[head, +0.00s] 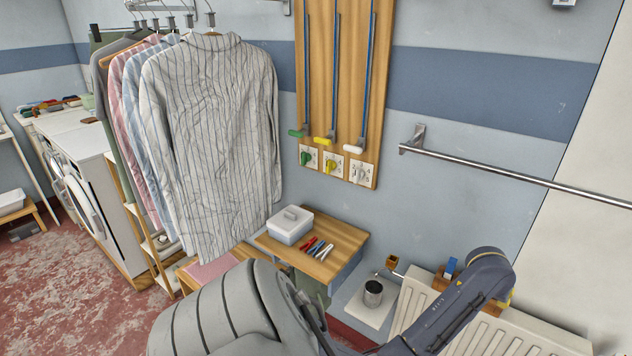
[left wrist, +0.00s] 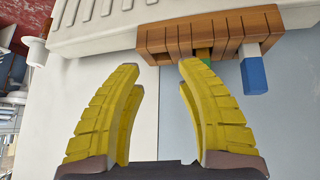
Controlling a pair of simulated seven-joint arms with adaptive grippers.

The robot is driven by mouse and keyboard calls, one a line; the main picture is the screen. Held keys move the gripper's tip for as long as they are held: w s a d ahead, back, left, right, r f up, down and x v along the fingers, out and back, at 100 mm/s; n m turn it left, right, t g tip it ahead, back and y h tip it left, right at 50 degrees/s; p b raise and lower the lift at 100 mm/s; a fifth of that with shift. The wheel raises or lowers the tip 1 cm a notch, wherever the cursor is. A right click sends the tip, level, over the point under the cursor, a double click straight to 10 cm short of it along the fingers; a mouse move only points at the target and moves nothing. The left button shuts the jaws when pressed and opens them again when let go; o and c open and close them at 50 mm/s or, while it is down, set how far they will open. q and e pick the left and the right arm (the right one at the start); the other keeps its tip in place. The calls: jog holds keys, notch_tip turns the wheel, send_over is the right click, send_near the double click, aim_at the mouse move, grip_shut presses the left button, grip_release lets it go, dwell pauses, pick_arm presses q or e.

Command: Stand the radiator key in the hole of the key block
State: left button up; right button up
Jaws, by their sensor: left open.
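My left gripper (left wrist: 158,66) is open and empty in the left wrist view, its yellow fingers wide apart. In the head view my own arm hides nearly all of it. A slotted wooden block (left wrist: 160,40) lies ahead of the fingertips; it also shows over the radiator (head: 439,283). A blue block-shaped piece (left wrist: 253,76) sticks out of it, and a small brown and green piece (left wrist: 203,56) shows near the right fingertip. I cannot tell which piece is the radiator key. A small wooden block with a dark top (head: 392,262), possibly the key block, is by the wall.
A white radiator (head: 414,300) stands below the wall. A dark metal cup (head: 373,291) sits on a white shelf (head: 366,314). A wooden table (head: 338,240) holds a white box (head: 290,226) and several small tools. A metal rail (head: 520,180) runs along the wall.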

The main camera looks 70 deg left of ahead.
pick_arm(q)
jog(key=s+d+f+m+h, duration=0.1)
jog(key=s+d+f+m, duration=0.15)
jog(key=s+f, duration=0.75)
jog(key=s+d+f+m+g, duration=0.1)
jog(key=s+d+f, duration=0.3)
jog(key=f, duration=1.3)
jog(key=s+d+f+m+h, duration=0.1)
jog(key=s+d+f+m, duration=0.15)
jog(key=s+f, duration=0.75)
jog(key=s+f+g, duration=0.1)
jog(key=s+f, duration=0.6)
jog(key=s, duration=0.6)
jog(key=s+f+m+g, duration=0.1)
jog(key=s+f+g, duration=0.1)
jog(key=s+f, duration=0.6)
jog(key=s+d+f+m+g, duration=0.1)
jog(key=s+f, duration=0.7)
jog(key=s, duration=1.1)
jog(key=shift+f+g, duration=0.15)
jog(key=shift+g, duration=0.35)
